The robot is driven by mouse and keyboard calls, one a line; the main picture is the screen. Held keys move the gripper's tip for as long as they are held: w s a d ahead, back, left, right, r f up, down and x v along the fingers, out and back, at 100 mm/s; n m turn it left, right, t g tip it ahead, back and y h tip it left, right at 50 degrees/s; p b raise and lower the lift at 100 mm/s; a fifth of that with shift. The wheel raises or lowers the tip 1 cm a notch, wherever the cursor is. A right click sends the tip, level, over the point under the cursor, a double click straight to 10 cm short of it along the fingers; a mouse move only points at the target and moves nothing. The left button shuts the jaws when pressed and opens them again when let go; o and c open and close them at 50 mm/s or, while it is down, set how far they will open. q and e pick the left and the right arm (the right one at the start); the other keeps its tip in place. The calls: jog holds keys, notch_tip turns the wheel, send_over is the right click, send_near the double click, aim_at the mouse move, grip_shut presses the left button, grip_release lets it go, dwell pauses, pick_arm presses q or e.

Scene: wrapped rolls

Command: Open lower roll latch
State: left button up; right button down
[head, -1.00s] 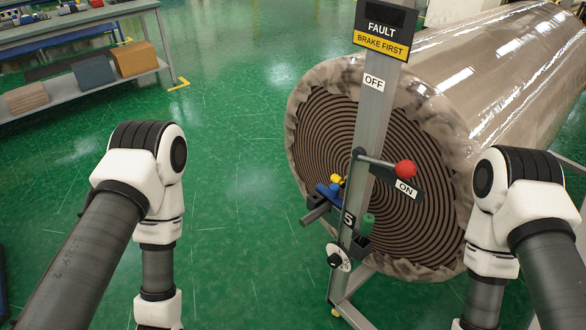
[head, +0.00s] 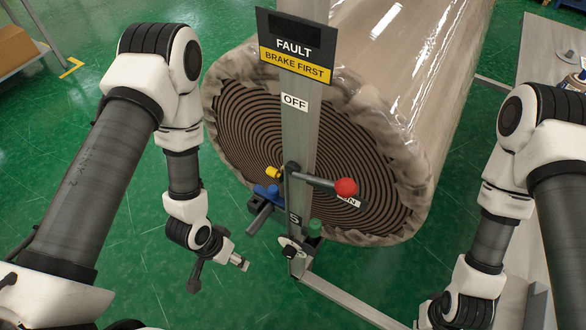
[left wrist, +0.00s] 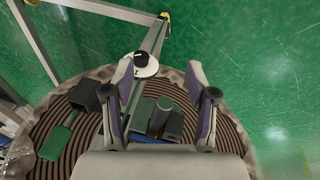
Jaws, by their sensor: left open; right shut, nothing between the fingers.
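A wrapped roll (head: 235,120) stands behind a grey post (head: 299,140). I cannot tell which part is the lower latch. My left gripper (head: 222,272) is open and empty, left of the post and apart from the blue handle. In the left wrist view its fingers (left wrist: 160,110) are spread before dark fittings. My right gripper (head: 424,322) is shut and empty, mostly cut off at the bottom edge.
A FAULT, BRAKE FIRST sign (head: 294,46) tops the post, with an OFF label (head: 295,102) below. A frame rail (head: 350,304) runs low to the right. A pale table (head: 545,60) stands at right. Green floor is clear left of the roll.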

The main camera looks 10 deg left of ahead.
pick_arm(q)
jog(key=w+d+r+m+h+p, duration=0.2)
jog(key=w+d+r+m+p, duration=0.25)
jog(key=w, duration=0.55)
jog(key=m+b, duration=0.2)
jog(key=m, duration=0.4)
send_near(273, 188)
jog(key=x, duration=0.3)
jog(key=shift+m+t, duration=0.25)
jog(key=shift+t, duration=0.15)
jog(key=x, duration=0.2)
jog(key=p+x, duration=0.1)
jog(key=x, duration=0.4)
jog(key=shift+s+f+p, duration=0.2)
jog(key=shift+s+p, duration=0.05)
jog(key=shift+p, duration=0.05)
grip_shut()
